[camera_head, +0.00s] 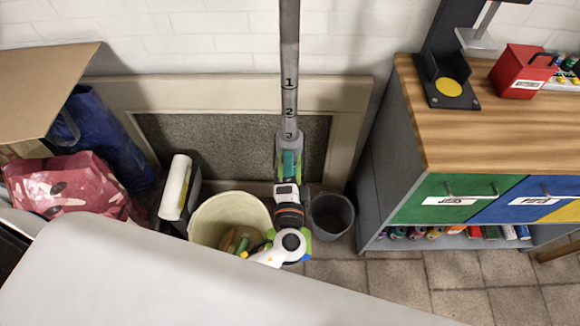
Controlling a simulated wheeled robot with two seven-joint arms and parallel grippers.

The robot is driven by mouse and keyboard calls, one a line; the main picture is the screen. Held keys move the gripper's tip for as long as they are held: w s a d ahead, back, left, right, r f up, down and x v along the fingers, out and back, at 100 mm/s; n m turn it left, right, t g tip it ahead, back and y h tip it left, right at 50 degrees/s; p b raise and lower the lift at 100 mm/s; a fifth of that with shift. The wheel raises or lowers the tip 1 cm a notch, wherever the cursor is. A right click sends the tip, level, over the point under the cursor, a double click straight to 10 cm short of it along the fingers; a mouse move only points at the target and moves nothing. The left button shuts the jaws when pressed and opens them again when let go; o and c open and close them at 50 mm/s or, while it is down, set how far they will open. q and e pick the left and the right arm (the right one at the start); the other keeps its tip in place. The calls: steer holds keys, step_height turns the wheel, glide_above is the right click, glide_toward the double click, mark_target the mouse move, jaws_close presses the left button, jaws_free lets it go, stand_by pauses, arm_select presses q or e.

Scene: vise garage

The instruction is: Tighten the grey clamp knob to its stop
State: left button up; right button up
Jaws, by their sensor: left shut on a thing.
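A grey upright pole (289,60) marked 1, 2 and 3 comes down from the top edge at the middle. At its lower end is a grey piece (288,146), which looks like the clamp knob. My left gripper (289,163), with teal and green fingers, is shut around that piece from below. The fingers and wrist hide most of it, so its exact shape and seating cannot be seen. My white left arm crosses the bottom of the view from the left. My right gripper is not in view.
A cream bucket (206,213) and a dark grey bin (332,217) stand close by the gripper. A wooden workbench (425,140) with green and blue drawers is on the right. A pink bag (70,185) and cardboard (40,85) are on the left. Floor tiles at lower right are clear.

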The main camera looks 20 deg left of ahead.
arm_select(q)
steer(key=shift+f+m+p, duration=0.15)
steer(key=shift+m+p, duration=1.1)
steer(key=shift+m, duration=4.85)
steer(key=o, duration=1)
steer(key=shift+c, duration=0.2)
steer(key=b+v, duration=0.3)
steer(key=v, duration=0.9)
